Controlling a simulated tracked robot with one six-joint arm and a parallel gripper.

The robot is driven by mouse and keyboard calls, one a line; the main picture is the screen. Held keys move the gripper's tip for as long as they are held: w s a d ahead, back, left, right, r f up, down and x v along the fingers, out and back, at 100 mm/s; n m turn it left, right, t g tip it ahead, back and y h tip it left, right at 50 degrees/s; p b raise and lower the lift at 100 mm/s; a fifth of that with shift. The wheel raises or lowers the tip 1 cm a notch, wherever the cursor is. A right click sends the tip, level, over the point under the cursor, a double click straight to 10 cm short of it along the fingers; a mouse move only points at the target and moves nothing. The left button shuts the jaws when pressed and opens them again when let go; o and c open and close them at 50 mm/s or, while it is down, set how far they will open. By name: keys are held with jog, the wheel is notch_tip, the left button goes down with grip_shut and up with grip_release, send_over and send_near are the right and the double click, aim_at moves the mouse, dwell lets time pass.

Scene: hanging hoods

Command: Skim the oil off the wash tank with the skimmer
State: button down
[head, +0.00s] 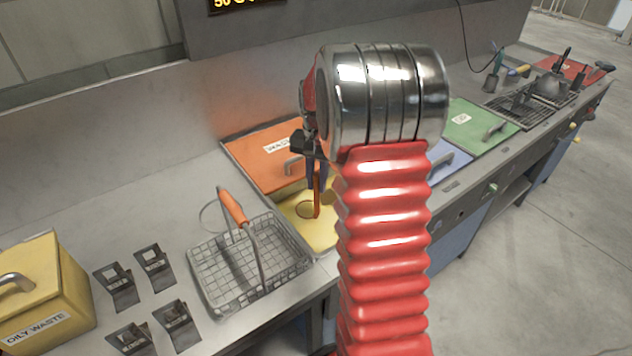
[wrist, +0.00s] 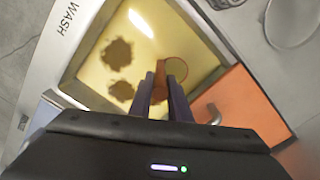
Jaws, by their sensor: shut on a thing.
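The wash tank (head: 327,243) stands left of my arm in the head view, with yellowish liquid in it. The wrist view shows its pale rim (wrist: 62,98), marked WASH. Dark brown oil patches (wrist: 117,53) lie on the liquid, left of my fingertips there. My gripper (head: 317,178) is over the tank, with its fingers (wrist: 168,82) closed together on the skimmer. The skimmer (head: 317,200) shows as a thin orange handle below the fingers. Its round orange-brown end (wrist: 184,68) is over the liquid; whether it touches the surface I cannot tell.
An orange lid (head: 262,165) with a handle adjoins the tank. A wire basket (head: 250,265) with an orange grip stands left of it. The yellow OILY WASTE box (head: 45,295) and several black brackets (head: 155,268) are at far left. Blue and green lids (head: 480,128) are right of my arm.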

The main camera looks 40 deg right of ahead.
jog(key=s+d, duration=0.2)
jog(key=s, duration=0.1)
jog(key=s+d, duration=0.1)
jog(key=shift+s, duration=0.35)
dwell(0.3)
jog(key=shift+a, duration=0.1)
jog(key=shift+a, duration=2.15)
jog(key=s+d, duration=0.5)
jog(key=s, duration=0.1)
jog(key=shift+s, duration=0.25)
jog(key=shift+d, duration=2.2)
